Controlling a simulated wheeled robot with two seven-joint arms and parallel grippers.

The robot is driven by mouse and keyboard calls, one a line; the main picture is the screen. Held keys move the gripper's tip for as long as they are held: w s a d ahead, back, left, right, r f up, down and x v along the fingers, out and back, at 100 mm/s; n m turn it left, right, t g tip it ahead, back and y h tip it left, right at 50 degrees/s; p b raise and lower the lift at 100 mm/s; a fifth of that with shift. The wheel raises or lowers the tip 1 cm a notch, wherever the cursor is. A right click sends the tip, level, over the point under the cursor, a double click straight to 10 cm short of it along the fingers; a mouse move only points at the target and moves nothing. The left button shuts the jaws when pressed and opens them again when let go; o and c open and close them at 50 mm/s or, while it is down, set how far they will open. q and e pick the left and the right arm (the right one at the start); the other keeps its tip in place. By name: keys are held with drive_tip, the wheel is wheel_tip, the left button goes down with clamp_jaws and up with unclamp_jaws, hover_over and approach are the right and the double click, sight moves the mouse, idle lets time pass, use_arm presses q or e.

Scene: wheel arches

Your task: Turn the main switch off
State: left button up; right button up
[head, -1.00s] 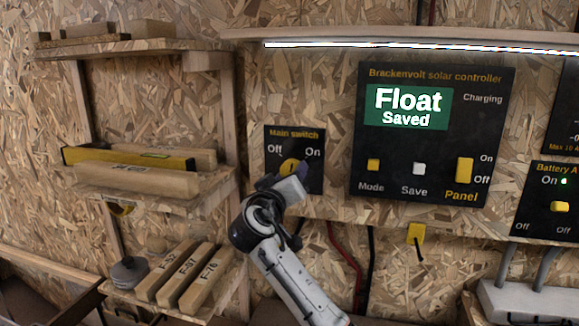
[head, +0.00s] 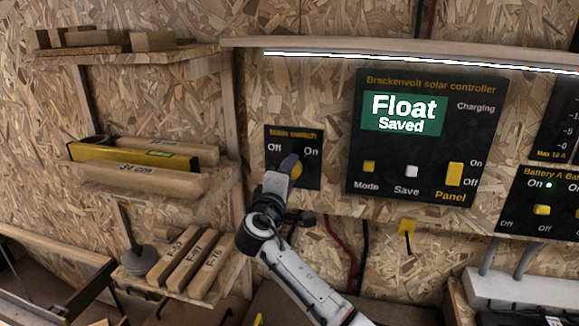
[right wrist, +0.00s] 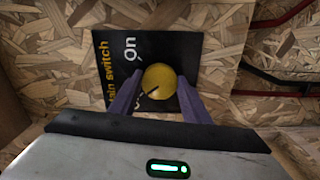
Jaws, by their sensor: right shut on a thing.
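The main switch is a round yellow knob (head: 296,171) on a black plate (head: 310,181) labelled Off at left and On at right. In the right wrist view the knob (right wrist: 159,80) sits between the purple fingers of my right gripper (right wrist: 154,95), which is shut on it. In the head view my right gripper (head: 288,167) covers part of the knob. My left gripper is not in view.
The solar controller panel (head: 425,140) is right of the switch, showing "Float Saved". A battery panel (head: 540,205) is farther right. Shelves with wood blocks (head: 160,180) and a yellow level (head: 110,153) stand at left. Cables (head: 362,250) hang below the switch.

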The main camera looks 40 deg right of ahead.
drive_tip(key=shift+f+n, duration=0.1)
drive_tip(key=shift+n, duration=0.6)
drive_tip(key=shift+p, duration=0.3)
drive_tip(key=o, duration=1)
drive_tip(key=shift+o, duration=0.2)
drive_tip(key=b+v, duration=0.1)
drive_tip(key=v, duration=0.9)
drive_tip(key=shift+a+b, duration=0.15)
drive_tip(key=shift+b, duration=0.2)
